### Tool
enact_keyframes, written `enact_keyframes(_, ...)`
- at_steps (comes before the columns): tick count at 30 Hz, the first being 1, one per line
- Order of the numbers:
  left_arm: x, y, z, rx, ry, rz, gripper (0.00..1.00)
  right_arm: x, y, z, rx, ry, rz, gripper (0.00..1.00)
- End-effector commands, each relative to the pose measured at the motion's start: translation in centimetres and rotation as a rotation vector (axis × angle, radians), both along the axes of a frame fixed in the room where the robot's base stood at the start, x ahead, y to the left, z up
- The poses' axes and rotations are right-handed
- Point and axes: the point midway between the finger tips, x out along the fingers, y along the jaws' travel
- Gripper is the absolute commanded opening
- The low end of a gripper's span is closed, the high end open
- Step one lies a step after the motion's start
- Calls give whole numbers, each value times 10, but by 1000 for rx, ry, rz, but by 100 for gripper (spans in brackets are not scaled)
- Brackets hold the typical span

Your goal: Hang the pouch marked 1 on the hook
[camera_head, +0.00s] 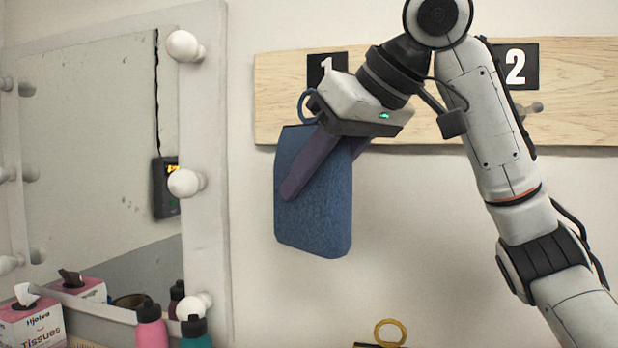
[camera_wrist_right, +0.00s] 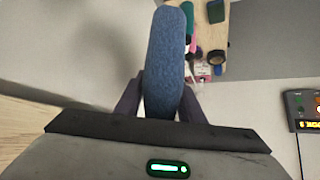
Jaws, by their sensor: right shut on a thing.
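A blue pouch (camera_head: 318,225) is held up in front of the wall, slightly tilted, with its blue loop (camera_head: 304,106) at the top left. My right gripper (camera_head: 305,180) is shut on it, one purple finger across its front face. In the right wrist view the pouch (camera_wrist_right: 165,65) stands edge-on between both fingers. The wooden board (camera_head: 280,85) behind has a black plate marked 1 (camera_head: 322,66), partly covered by my wrist. No number shows on the pouch. My left gripper is not in view.
A plate marked 2 (camera_head: 517,66) and its wooden peg (camera_head: 533,108) are right of my arm. A bulb-framed mirror (camera_head: 100,150) stands left. A tissue box (camera_head: 32,322) and pink bottle (camera_head: 150,327) are low left. A yellow ring (camera_head: 390,331) shows at the bottom.

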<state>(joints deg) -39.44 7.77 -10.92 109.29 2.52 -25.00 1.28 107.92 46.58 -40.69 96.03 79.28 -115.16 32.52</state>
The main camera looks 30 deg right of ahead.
Motion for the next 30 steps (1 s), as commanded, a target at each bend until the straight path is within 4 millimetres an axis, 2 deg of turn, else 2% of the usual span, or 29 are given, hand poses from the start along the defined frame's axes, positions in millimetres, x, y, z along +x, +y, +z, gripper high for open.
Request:
enact_keyframes(21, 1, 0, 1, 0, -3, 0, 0, 28, -32, -5, 1, 0, 0, 9)
enact_keyframes(30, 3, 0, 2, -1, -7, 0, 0, 34, -39, -12, 0, 0, 1, 9)
